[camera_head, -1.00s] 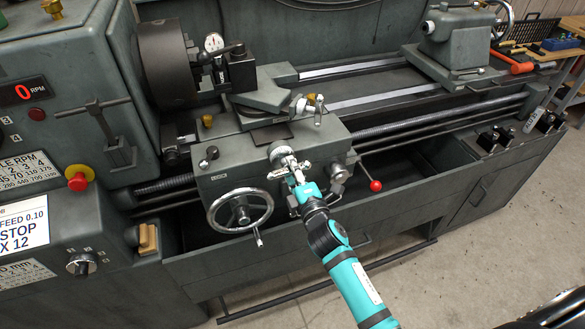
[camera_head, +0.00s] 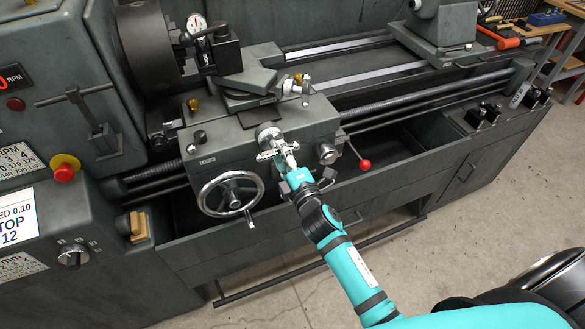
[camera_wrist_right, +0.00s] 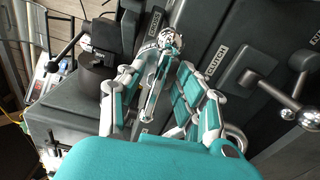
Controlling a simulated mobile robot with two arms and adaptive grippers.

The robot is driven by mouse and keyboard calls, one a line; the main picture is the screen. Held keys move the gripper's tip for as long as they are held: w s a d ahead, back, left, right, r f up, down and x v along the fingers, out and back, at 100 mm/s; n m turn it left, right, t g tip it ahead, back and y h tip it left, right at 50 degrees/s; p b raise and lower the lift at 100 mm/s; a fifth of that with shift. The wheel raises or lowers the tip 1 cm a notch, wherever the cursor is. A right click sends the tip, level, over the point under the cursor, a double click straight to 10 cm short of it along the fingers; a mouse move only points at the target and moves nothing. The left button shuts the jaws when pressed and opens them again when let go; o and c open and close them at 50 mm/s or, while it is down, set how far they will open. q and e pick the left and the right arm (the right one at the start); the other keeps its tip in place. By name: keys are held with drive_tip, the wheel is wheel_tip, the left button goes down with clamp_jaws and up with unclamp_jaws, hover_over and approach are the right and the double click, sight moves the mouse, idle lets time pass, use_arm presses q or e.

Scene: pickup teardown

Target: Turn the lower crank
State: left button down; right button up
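The lower crank (camera_head: 268,137) is a bright metal crank on the front of the lathe carriage (camera_head: 225,140), below the smaller upper crank (camera_head: 297,86) on the slide. My right gripper (camera_head: 287,160) is at the lower crank, reaching in from the lower right. In the right wrist view the crank's metal handle (camera_wrist_right: 153,90) lies between my two teal-and-white fingers, which stand apart with gaps showing beside the handle. The fingers partly hide the crank, and I cannot tell whether either one touches it. My left gripper is out of view.
A large handwheel (camera_head: 230,193) sits left of my right gripper. A red-knobbed lever (camera_head: 364,164) sticks out to its right. The chuck (camera_head: 147,50) and tool post (camera_head: 222,48) are above left. A dark tray lies below, with open floor in front.

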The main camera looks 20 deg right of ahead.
drive_tip(key=s, duration=1)
drive_tip(key=shift+s+d, duration=0.15)
drive_tip(key=shift+s, duration=0.15)
drive_tip(key=s+f+m+g, duration=0.3)
drive_tip(key=f, duration=0.8)
drive_tip(key=s+f+m+g, duration=0.2)
drive_tip(key=s+f, duration=0.2)
drive_tip(key=f, duration=0.6)
drive_tip(key=s+f+m+g, duration=0.3)
drive_tip(key=f, duration=0.8)
drive_tip(key=s+d+f+m+g, duration=0.1)
drive_tip(key=s+f+m+g, duration=0.2)
drive_tip(key=s+f, duration=0.3)
drive_tip(key=s+d+f+m+g, duration=0.2)
drive_tip(key=s+f, duration=0.5)
drive_tip(key=s, duration=0.6)
drive_tip(key=s+d+f+m+g, duration=0.2)
drive_tip(key=s+f, duration=0.4)
drive_tip(key=s, duration=0.4)
drive_tip(key=shift+s+f+m+g+h, duration=0.15)
drive_tip(key=shift+s+m+g+h, duration=0.15)
drive_tip(key=shift+m+g, duration=0.6)
drive_tip(key=shift+w, duration=0.1)
